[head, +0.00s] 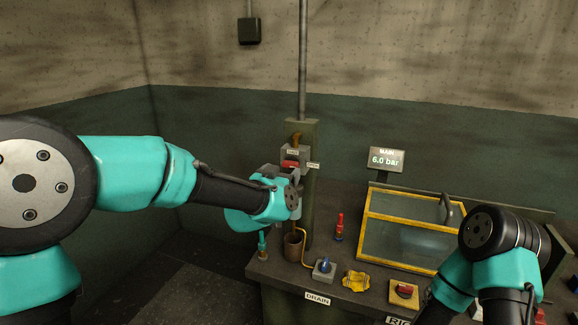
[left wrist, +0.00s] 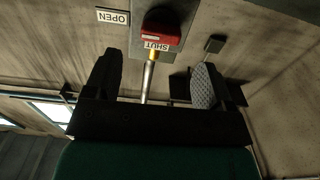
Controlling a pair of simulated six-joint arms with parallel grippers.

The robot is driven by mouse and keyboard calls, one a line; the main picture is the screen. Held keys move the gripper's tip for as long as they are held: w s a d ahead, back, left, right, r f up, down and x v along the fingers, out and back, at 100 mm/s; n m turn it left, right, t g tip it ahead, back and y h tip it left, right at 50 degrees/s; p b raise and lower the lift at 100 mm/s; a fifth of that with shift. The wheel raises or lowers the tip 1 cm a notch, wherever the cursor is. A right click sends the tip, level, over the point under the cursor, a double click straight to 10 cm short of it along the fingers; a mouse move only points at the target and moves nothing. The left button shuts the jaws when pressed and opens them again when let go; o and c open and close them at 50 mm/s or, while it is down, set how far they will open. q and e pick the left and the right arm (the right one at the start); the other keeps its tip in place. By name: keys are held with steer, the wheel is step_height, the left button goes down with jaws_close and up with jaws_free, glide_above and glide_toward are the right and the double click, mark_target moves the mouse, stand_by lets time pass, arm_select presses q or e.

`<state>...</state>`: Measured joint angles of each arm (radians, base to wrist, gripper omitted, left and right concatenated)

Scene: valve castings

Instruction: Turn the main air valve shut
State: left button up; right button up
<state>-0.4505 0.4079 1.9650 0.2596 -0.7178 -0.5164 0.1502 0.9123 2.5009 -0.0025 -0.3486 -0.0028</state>
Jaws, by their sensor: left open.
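The main air valve's red handle (head: 290,164) is on the upright post at the middle of the head view. In the left wrist view the red handle (left wrist: 163,22) is near the top edge, beyond the fingertips, beside the SHUT label (left wrist: 157,45); the OPEN label (left wrist: 113,17) is to its left. My left gripper (left wrist: 152,78) is open and empty, its two dark fingers spread wide, the handle lying ahead of the gap. In the head view my left wrist hides part of the post below the handle. My right gripper is out of view.
A display (head: 386,160) reads 6.0 bar. On the bench are a yellow-framed clear-lidded box (head: 405,240), a red-and-blue item (head: 339,227), a blue-knobbed drain valve (head: 324,269), a yellow item (head: 356,281), a red switch (head: 404,291) and a brown cup (head: 293,246).

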mark_target(289, 165)
arm_select(q)
steer(key=x, duration=0.6)
steer(key=c, duration=0.9)
